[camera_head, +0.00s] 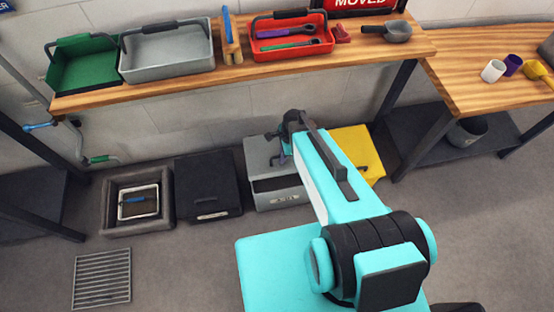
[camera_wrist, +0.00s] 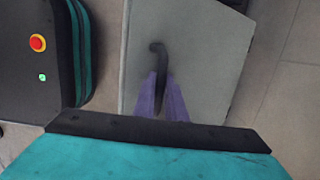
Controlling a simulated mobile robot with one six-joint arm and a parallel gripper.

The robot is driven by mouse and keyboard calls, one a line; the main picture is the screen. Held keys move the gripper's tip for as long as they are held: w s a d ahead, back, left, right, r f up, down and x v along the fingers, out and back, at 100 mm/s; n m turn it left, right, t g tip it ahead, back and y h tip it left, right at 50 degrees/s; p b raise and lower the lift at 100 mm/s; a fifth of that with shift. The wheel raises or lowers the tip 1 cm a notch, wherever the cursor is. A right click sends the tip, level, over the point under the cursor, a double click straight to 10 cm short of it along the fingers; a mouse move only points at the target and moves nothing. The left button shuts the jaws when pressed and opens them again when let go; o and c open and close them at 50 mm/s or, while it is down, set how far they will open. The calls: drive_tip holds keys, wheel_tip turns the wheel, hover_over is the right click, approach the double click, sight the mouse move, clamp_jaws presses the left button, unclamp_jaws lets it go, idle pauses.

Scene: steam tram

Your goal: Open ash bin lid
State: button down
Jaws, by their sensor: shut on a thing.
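In the head view the fingertips are small and mostly hidden behind my arm.
A black box (camera_head: 207,188) stands left of the bin and a yellow box (camera_head: 357,146) right of it. An open dark bin (camera_head: 110,205) holds a tray. The wooden bench (camera_head: 185,82) above carries trays and tools. Floor in front holds a grate (camera_head: 102,278).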

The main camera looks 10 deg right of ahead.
drive_tip(key=w+r+p, duration=0.2)
drive_tip(key=w+r, duration=0.1)
drive_tip(key=shift+w+r, duration=0.3)
drive_tip(key=shift+r, duration=0.15)
drive_tip(key=shift+w, duration=0.1)
drive_tip(key=shift+w+r+p, duration=0.7)
drive_tip(key=shift+w+r, duration=0.2)
drive_tip(key=shift+w, duration=0.25)
drive_tip(key=shift+w+r+p, duration=0.65)
drive_tip(key=shift+w+r, duration=0.2)
drive_tip(key=shift+w, duration=0.3)
